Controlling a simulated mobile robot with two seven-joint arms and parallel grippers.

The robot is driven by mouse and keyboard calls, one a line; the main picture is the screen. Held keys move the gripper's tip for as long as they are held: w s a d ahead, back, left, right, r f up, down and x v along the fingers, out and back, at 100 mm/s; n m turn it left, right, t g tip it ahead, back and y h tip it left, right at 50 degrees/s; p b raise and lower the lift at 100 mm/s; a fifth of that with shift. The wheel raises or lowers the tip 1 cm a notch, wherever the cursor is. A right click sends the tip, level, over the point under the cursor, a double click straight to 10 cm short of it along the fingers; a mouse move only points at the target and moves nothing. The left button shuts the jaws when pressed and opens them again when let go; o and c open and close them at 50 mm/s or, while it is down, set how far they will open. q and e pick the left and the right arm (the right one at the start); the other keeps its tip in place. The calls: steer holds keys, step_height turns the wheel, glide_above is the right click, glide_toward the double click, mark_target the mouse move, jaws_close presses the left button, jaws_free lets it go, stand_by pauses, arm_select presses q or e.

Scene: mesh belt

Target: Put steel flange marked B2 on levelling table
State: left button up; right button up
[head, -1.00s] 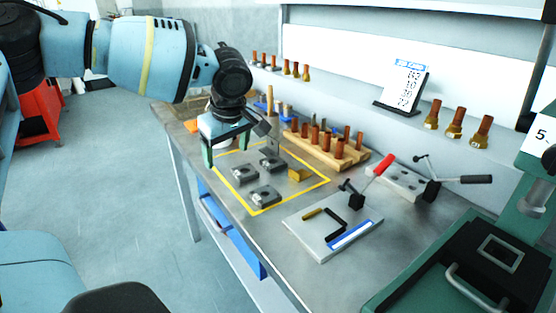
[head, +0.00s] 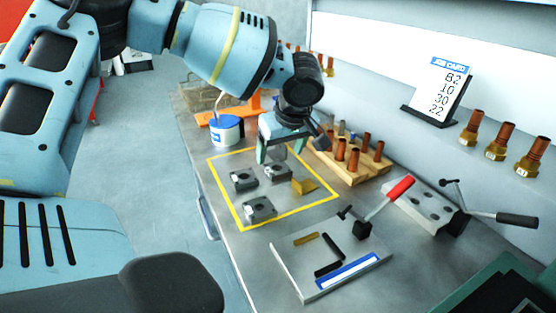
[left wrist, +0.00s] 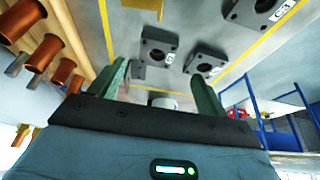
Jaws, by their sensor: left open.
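Several dark steel flanges with a central hole stand inside a yellow outline on the bench: a left one (head: 243,180), a middle one (head: 277,172) and a front one (head: 260,210). In the left wrist view, one flange (left wrist: 262,10) carries a label that looks like C3. Labels on two others (left wrist: 157,45) (left wrist: 205,65) are too small to read surely, so I cannot tell which is B2. My left gripper (head: 286,153) is open and empty above the outline's back edge; its fingers also show in the left wrist view (left wrist: 162,88). I cannot identify the levelling table surely.
A brass block (head: 303,186) lies inside the outline. A wooden rack (head: 360,178) of copper pieces stands behind. A job card (head: 445,92) reads B2, 10, 30, 22.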

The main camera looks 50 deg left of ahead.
mark_target(277, 170)
arm_select(q)
steer(key=shift+w+x, duration=0.15)
steer(key=shift+x, duration=1.25)
steer(key=shift+w+x, duration=0.1)
steer(key=shift+x, duration=1.3)
steer(key=shift+d, duration=0.2)
steer(key=c, duration=1.4)
steer(key=shift+r, duration=0.45)
steer(key=r, duration=0.2)
steer(key=shift+s+r, duration=0.35)
steer(key=shift+r, duration=0.05)
steer(key=s, duration=0.5)
steer(key=s+r, duration=0.1)
steer(key=s, duration=0.4)
steer(key=s+p, duration=0.1)
steer(key=s, duration=0.4)
steer(key=shift+s+a+r, duration=0.15)
